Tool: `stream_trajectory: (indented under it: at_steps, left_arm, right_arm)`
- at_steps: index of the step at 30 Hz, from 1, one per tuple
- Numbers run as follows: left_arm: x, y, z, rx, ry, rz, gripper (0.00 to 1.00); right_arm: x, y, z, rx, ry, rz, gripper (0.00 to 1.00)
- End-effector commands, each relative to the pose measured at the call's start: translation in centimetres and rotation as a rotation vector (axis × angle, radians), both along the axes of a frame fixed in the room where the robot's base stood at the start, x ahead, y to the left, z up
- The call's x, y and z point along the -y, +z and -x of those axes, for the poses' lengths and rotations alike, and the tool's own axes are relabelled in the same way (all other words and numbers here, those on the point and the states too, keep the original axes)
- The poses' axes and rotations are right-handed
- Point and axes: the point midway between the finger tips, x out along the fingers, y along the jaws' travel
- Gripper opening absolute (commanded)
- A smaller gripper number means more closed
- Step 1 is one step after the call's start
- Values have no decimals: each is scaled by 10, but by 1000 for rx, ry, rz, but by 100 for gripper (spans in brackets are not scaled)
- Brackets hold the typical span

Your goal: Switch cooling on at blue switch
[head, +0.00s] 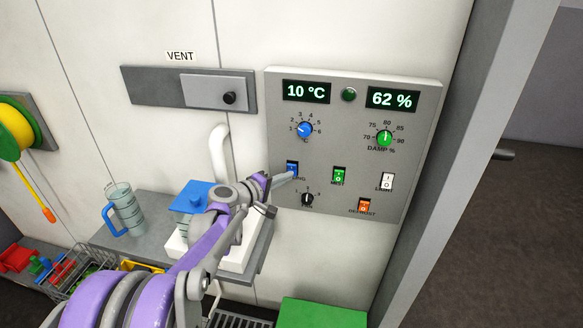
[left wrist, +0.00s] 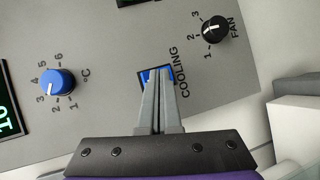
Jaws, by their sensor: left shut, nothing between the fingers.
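The blue rocker switch (head: 292,167) sits on the left of the grey control panel (head: 325,118), below the blue temperature knob (head: 304,129). In the left wrist view the switch (left wrist: 150,76) lies at my fingertips beside the word COOLING, partly hidden by them. My left gripper (head: 288,174) is shut and empty, its tips at the switch's lower part in the head view; it also shows in the left wrist view (left wrist: 158,88). I cannot tell whether the tips touch the switch or which way it is tipped. My right gripper is not in view.
Close by are the green MIST switch (head: 339,175), white LIGHT switch (head: 387,182), orange DEFROST switch (head: 364,205) and black FAN knob (head: 307,199). A shelf (head: 150,241) with a measuring jug (head: 126,208) stands left of my forearm. A door frame (head: 465,130) rises at right.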

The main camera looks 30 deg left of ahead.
Motion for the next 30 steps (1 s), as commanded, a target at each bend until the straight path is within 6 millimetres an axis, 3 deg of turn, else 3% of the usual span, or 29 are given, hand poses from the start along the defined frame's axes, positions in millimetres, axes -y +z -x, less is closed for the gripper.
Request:
stream_trajectory:
  at_steps: [30]
  left_arm:
    - [-2,4,-9,0,0,0,0]
  right_arm:
    - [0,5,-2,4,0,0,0]
